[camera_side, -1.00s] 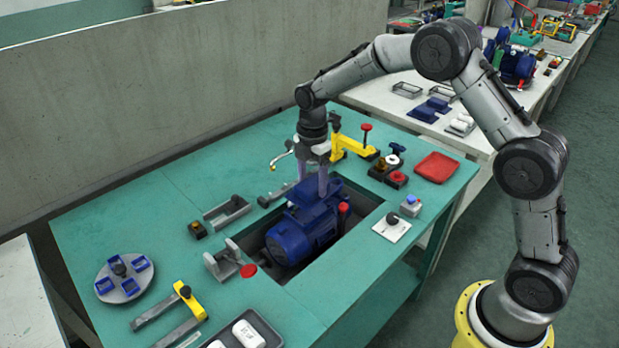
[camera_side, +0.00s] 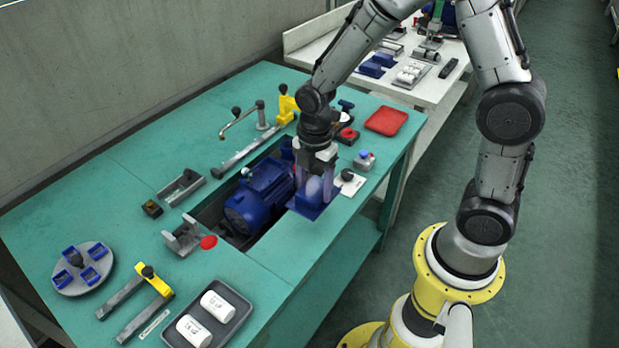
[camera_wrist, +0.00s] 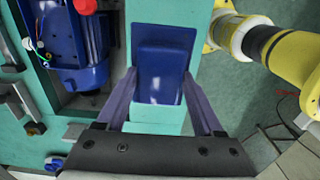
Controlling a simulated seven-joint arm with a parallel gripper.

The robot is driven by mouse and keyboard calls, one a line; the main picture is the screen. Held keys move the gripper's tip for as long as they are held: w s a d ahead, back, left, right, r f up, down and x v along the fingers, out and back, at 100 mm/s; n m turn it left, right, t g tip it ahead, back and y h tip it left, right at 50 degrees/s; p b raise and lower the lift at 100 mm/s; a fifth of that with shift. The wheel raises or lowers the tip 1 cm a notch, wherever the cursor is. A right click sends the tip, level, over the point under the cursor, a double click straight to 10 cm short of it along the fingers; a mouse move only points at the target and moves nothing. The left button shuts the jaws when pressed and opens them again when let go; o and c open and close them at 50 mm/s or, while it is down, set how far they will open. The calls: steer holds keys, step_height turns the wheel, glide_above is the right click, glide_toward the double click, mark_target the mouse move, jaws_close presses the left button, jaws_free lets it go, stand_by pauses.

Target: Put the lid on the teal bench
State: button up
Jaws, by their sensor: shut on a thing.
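The blue lid (camera_side: 308,206), a flat plate with a raised box-shaped middle, is between the two fingers of my gripper (camera_side: 316,184), which is shut on it. In the wrist view, the lid (camera_wrist: 160,68) lies between the fingers of my gripper (camera_wrist: 160,92), over a teal strip. The teal bench (camera_side: 125,180) is under it. The lid is above or on the bench strip beside the recess; I cannot tell whether it touches. The blue motor (camera_side: 260,198) sits in the recess, left of the lid, and also shows in the wrist view (camera_wrist: 80,50).
A switch plate (camera_side: 347,182) and a blue-topped button box (camera_side: 364,160) are close to the right of my gripper. A red tray (camera_side: 386,121) lies behind. A dark tray with white cylinders (camera_side: 236,306) is at the front.

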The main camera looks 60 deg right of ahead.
steer(key=shift+f, duration=2.8)
steer(key=shift+f, duration=0.15)
steer(key=o, duration=1.4)
steer(key=shift+r, duration=3.05)
